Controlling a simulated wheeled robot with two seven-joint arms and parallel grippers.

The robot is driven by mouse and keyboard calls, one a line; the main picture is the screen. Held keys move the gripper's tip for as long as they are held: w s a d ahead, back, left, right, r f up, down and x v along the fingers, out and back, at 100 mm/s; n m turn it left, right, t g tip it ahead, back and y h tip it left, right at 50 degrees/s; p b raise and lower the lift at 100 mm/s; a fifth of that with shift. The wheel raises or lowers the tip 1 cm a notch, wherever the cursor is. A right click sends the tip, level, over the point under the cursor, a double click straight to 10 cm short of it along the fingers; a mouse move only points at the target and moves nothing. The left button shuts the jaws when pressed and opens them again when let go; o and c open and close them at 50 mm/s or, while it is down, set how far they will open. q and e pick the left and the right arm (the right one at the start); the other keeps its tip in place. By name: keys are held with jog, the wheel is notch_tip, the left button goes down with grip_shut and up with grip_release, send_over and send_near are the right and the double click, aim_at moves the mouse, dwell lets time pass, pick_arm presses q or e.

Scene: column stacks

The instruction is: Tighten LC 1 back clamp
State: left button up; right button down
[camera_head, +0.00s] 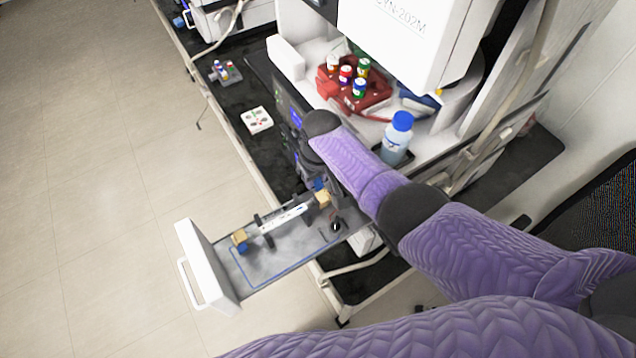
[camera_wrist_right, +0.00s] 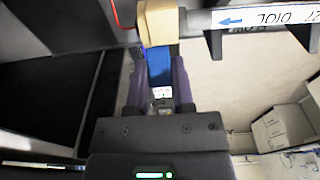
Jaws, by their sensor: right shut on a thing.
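The column (camera_head: 284,218), a white tube with a printed label, lies across the pulled-out drawer (camera_head: 285,262). The back clamp, a tan block (camera_head: 323,199) with a blue knob (camera_head: 319,185), is at its far end near the instrument. A similar clamp (camera_head: 239,239) is at the front end. My right gripper (camera_head: 311,178) is at the back clamp, partly hidden by its own arm in the head view. In the right wrist view its fingers (camera_wrist_right: 160,88) are shut on the blue knob (camera_wrist_right: 158,64), just below the tan block (camera_wrist_right: 158,20). My left gripper is not in view.
The instrument above the drawer holds a red tray (camera_head: 360,97) with several capped vials and a blue-capped bottle (camera_head: 397,140). A white pad with buttons (camera_head: 257,120) lies on the black bench. The drawer's white front (camera_head: 207,264) juts over open floor.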

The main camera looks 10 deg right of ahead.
jog(key=shift+w+f+g+b, duration=0.15)
jog(key=shift+f+g+b, duration=0.15)
jog(key=shift+g+b, duration=0.5)
jog(key=shift+c, duration=2.4)
grip_release()
jog(key=shift+r, duration=0.1)
notch_tip(320, 180, up, 10)
jog(key=p, duration=0.4)
jog(key=shift+w+p, duration=0.1)
jog(key=shift+p, duration=0.2)
jog(key=shift+a, duration=0.1)
